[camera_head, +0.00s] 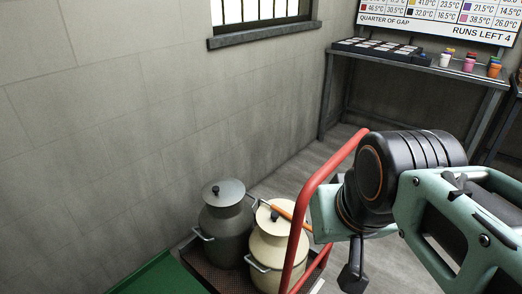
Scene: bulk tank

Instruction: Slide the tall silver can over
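Two lidded cans with side handles stand side by side in a dark tray (208,268) at the bottom centre. The left can (226,226) is dull grey metal and is the nearest match to the tall silver can. The right can (268,250) is cream. The grey can's lower part is partly hidden by the cream can. My arm, teal and black, reaches in from the right. A dark finger-like part, which may be my gripper (353,268), hangs to the right of the cream can, apart from both cans. I cannot see two fingertips or anything held.
A red rail (318,190) rises in front of the cream can, and an orange bar (290,215) lies near its lid. A green surface (160,276) is at lower left. A bench (440,70) with cups stands at the back right. Bare floor lies behind the cans.

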